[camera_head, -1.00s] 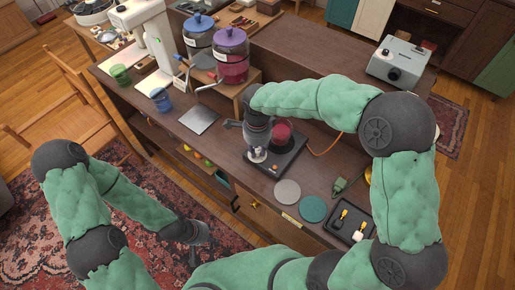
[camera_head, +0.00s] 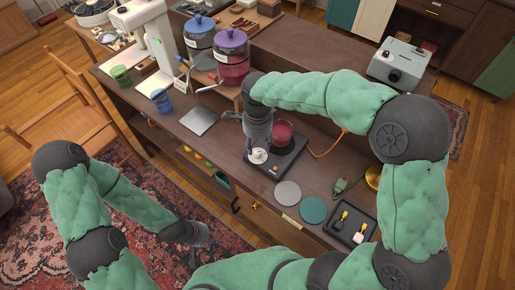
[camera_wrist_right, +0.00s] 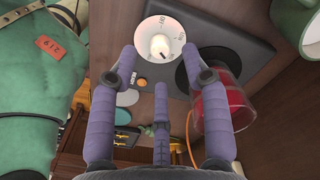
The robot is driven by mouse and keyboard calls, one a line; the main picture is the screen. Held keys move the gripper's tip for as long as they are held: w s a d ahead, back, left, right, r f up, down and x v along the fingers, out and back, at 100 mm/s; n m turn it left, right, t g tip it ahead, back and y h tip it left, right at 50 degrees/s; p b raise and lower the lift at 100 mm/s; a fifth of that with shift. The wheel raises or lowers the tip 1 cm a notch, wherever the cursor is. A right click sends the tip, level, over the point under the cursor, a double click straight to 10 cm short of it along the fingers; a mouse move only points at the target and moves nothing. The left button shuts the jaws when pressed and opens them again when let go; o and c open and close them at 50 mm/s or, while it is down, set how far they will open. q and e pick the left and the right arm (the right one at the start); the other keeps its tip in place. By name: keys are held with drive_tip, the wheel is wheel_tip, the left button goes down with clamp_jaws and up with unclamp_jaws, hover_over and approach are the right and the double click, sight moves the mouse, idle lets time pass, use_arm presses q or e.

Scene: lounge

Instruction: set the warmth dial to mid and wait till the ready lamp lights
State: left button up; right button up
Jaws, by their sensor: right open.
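A black warmer base (camera_head: 291,160) stands on the counter with a red-filled glass (camera_head: 282,134) on it. Its white warmth dial (camera_head: 258,156) is at the near left end; in the right wrist view the dial (camera_wrist_right: 162,40) shows a pale knob and printed marks, too small to read surely. A small orange lamp (camera_wrist_right: 141,82) sits beside a label on the base; I cannot tell if it is lit. My right gripper (camera_wrist_right: 157,58) is open, its fingers spread around the dial's near side, not closed on the knob. My left gripper (camera_head: 203,240) hangs low, above the rug, apart from the counter.
Grey and teal discs (camera_head: 313,210), a black tray (camera_head: 350,225) and a small green object (camera_head: 345,186) lie right of the base. A metal plate (camera_head: 199,120) and drink jars (camera_head: 231,58) are to the left and behind. An orange cord (camera_head: 328,148) runs behind the base.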

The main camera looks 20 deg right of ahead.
sight(257, 152)
wheel_tip(257, 152, up, 8)
idle(0.7)
